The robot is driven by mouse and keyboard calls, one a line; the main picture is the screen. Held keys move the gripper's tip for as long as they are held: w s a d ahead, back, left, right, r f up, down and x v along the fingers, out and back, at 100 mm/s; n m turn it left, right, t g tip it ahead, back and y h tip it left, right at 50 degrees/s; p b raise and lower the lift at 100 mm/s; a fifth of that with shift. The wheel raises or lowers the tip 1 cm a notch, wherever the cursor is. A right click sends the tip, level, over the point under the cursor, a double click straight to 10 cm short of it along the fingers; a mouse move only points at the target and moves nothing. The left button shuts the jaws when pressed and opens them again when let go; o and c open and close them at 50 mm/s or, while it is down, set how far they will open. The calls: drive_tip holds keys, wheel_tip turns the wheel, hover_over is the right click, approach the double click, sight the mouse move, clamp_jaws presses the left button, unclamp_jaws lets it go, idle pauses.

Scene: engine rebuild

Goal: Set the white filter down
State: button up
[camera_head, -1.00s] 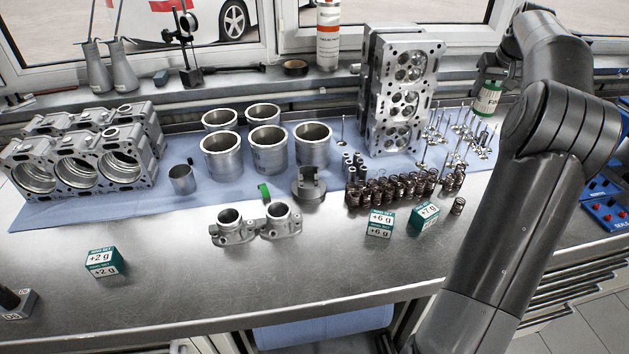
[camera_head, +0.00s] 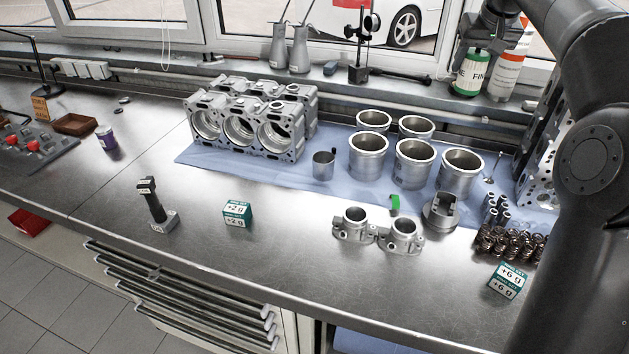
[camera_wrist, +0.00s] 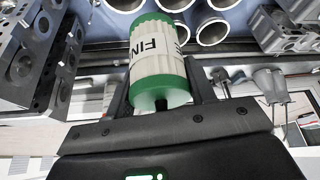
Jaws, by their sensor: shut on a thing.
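The white filter (camera_head: 472,74) has green ends and dark lettering. My gripper (camera_wrist: 158,70) is shut on it, with one finger on each side in the wrist view, where the filter (camera_wrist: 154,50) fills the space between the fingers. In the head view it is at the upper right, just left of a white can with a red band, and appears held clear of the bench. My arm hides much of the right side there.
The bench (camera_head: 300,270) holds engine blocks (camera_head: 245,125), cylinder liners (camera_head: 368,155), a throttle-body pair (camera_head: 378,232), green-white weight boxes (camera_head: 237,213) and springs (camera_head: 510,243). The white can (camera_head: 510,70) stands by the window. Bare metal lies at front and left.

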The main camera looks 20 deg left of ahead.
drive_tip(key=shift+s+a+f+n+g+y, duration=0.45)
drive_tip(key=shift+s+a+f+n, duration=1.5)
drive_tip(key=shift+a+f, duration=4.85)
drive_tip(key=shift+s+a+f+n+g+y, duration=0.45)
drive_tip(key=shift+s+a+f+n, duration=1.85)
drive_tip(key=shift+a, duration=7.2)
drive_tip(key=shift+s+a+f+n+g+y, duration=0.45)
drive_tip(key=shift+s+a+f, duration=2.05)
drive_tip(key=shift+a+f, duration=5.2)
drive_tip(key=shift+a+r, duration=0.3)
drive_tip(key=shift+a, duration=0.15)
drive_tip(key=o, duration=1)
drive_tip(key=shift+o, duration=0.3)
